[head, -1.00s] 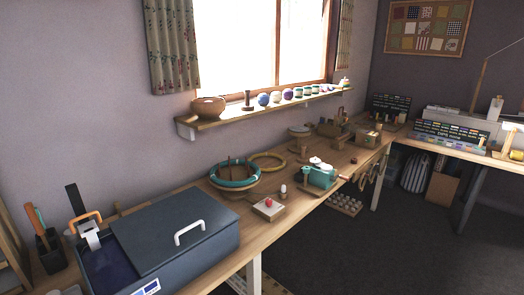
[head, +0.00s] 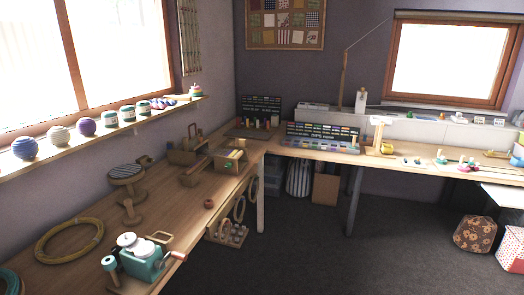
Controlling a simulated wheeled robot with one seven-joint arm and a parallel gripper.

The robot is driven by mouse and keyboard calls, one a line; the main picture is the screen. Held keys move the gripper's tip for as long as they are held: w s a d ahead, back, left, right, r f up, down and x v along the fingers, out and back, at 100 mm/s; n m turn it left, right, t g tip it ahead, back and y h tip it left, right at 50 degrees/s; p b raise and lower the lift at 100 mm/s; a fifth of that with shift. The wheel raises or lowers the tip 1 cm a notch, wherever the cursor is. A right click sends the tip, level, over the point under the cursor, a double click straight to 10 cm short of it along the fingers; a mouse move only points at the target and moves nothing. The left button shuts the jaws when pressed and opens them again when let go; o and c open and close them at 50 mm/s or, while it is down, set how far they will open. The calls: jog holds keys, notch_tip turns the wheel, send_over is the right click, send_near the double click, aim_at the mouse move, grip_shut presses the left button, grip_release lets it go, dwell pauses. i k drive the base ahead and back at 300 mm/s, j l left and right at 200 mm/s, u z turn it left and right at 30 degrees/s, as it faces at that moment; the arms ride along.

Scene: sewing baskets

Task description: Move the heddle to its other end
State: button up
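I cannot make out a heddle with certainty in the head view. Small wooden frames and boxes stand at the far end of the left bench, among them a wooden box (head: 190,152), but they are too small to tell whether one holds a heddle. My gripper is not in view.
The left bench (head: 165,215) bears a teal winder (head: 142,262), a yellow hoop (head: 70,240) and a round wooden stand (head: 127,175). A second bench (head: 330,154) along the back holds thread racks (head: 322,135). Dark floor (head: 300,250) is open in front. A patterned pouf (head: 473,233) stands right.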

aim_at(193, 138)
jog(key=i+j+z, duration=0.2)
jog(key=i, duration=1.6)
jog(key=i+u, duration=0.4)
jog(key=i, duration=0.3)
jog(key=i+l+u, duration=0.35)
jog(key=i, duration=0.3)
jog(key=i+j+u, duration=0.1)
jog(key=i, duration=0.25)
jog(key=i+j+u, duration=0.1)
jog(key=i, duration=0.25)
jog(key=j, duration=0.1)
